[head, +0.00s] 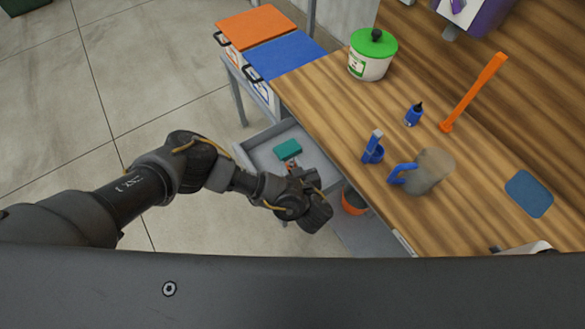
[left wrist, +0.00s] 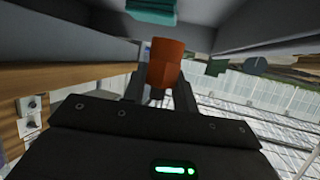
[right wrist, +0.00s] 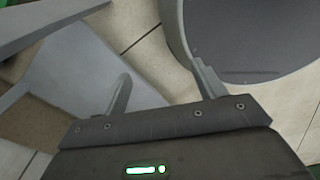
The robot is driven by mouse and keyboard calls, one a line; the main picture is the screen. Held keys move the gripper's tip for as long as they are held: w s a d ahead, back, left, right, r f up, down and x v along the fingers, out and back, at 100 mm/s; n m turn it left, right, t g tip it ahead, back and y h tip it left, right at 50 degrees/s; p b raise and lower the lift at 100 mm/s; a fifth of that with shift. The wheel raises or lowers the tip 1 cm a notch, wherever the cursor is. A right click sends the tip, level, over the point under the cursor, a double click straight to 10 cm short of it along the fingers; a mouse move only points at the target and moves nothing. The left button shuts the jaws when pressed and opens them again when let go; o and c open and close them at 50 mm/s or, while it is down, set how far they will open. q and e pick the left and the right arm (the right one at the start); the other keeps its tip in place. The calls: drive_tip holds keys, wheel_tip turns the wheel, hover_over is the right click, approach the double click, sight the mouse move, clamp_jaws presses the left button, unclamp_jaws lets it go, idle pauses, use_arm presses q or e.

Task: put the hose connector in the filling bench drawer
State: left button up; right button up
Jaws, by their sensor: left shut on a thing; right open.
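The filling bench drawer (head: 262,140) is pulled open below the front edge of the wooden bench. A teal block (head: 288,149) lies in it and also shows at the top of the left wrist view (left wrist: 152,10). My left gripper (head: 292,168) is over the drawer, close to the teal block. It is shut on an orange-red cylindrical piece, seemingly the hose connector (left wrist: 166,62), which stands out between its fingers. My arm hides part of the drawer in the head view. My right gripper (right wrist: 160,92) is open and empty, away from the bench.
The bench top (head: 330,95) holds a green-lidded tub (head: 371,58), small blue items, a grey jug with blue handle (head: 425,170), an orange bar (head: 473,92) and a blue pad (head: 529,193). Orange and blue lidded boxes (head: 285,58) stand beyond. An orange-rimmed pot (head: 353,202) sits below the bench.

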use_arm(q)
drive_tip(key=f, duration=0.1)
drive_tip(key=w+f+b, duration=0.1)
drive_tip(key=f, duration=0.1)
drive_tip(key=f+b, duration=0.1)
drive_tip(key=shift+w+a+f, duration=0.25)
drive_tip(key=shift+f, duration=0.1)
drive_tip(key=shift+d, duration=0.1)
drive_tip(key=shift+s+r, duration=0.2)
drive_tip(key=shift+d, duration=0.1)
drive_tip(key=shift+f+b, duration=0.4)
drive_tip(key=shift+b, duration=0.1)
drive_tip(key=shift+f+b, duration=0.25)
drive_tip(key=shift+b, duration=0.1)
drive_tip(key=o, duration=1)
drive_tip(key=shift+o, duration=0.2)
use_arm(e)
drive_tip(key=f, duration=0.2)
drive_tip(key=w+f, duration=0.1)
drive_tip(key=f, duration=0.1)
drive_tip(key=shift+a+f, duration=0.1)
